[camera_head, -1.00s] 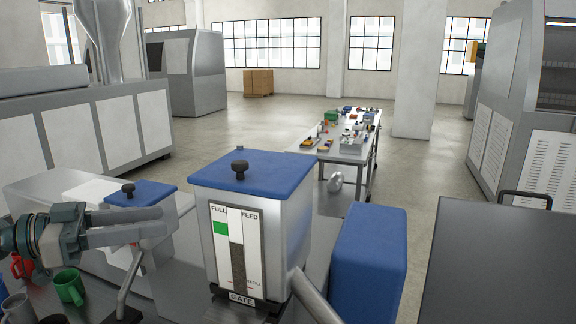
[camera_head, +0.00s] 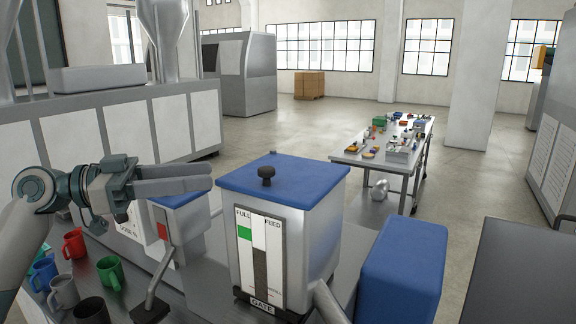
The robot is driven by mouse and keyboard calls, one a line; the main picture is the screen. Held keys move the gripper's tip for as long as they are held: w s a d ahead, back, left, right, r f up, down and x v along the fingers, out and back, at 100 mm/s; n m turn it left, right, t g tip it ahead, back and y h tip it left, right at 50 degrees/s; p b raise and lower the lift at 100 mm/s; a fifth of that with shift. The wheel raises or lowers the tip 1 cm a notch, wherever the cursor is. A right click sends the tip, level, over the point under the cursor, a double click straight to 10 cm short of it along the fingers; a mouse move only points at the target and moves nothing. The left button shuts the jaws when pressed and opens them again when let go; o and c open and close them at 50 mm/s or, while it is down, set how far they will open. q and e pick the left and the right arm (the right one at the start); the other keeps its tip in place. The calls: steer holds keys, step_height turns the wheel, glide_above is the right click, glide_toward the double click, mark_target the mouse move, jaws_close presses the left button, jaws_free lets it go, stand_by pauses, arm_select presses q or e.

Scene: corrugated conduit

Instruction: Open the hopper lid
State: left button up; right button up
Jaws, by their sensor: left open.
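The larger hopper (camera_head: 312,240) is a grey metal box with a flat blue lid (camera_head: 305,184) and a black knob (camera_head: 266,175) on top. The lid lies flat and closed. Its front panel (camera_head: 259,255) reads FULL, FEED and GATE, with a green patch. A smaller unit with a blue lid (camera_head: 182,200) stands to its left, partly hidden behind my left gripper. My left gripper (camera_head: 211,177) points right, open and empty, with its fingertips just left of the larger hopper's lid in the picture. My right gripper is not in view.
Red (camera_head: 73,243), green (camera_head: 110,272), grey (camera_head: 63,292) and black (camera_head: 91,310) mugs stand at lower left. A metal lever (camera_head: 158,285) rises before the smaller unit. A blue box (camera_head: 400,270) stands right of the hopper. A cluttered table (camera_head: 375,160) stands behind.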

mark_target(287, 182)
arm_select(q)
steer(key=w+d+p, duration=0.1)
steer(key=d+p, duration=0.1)
steer(key=d, duration=0.3)
steer(key=w+d+p, duration=0.1)
steer(key=d+p, duration=0.2)
steer(key=d, duration=0.2)
steer(key=w+d+p, duration=0.1)
steer(key=d+p, duration=0.1)
steer(key=d, duration=0.3)
steer(key=shift+d+r, duration=0.15)
steer(key=shift+w+d+p, duration=0.1)
steer(key=shift+d+p, duration=0.25)
steer(key=shift+d, duration=0.1)
jaws_close()
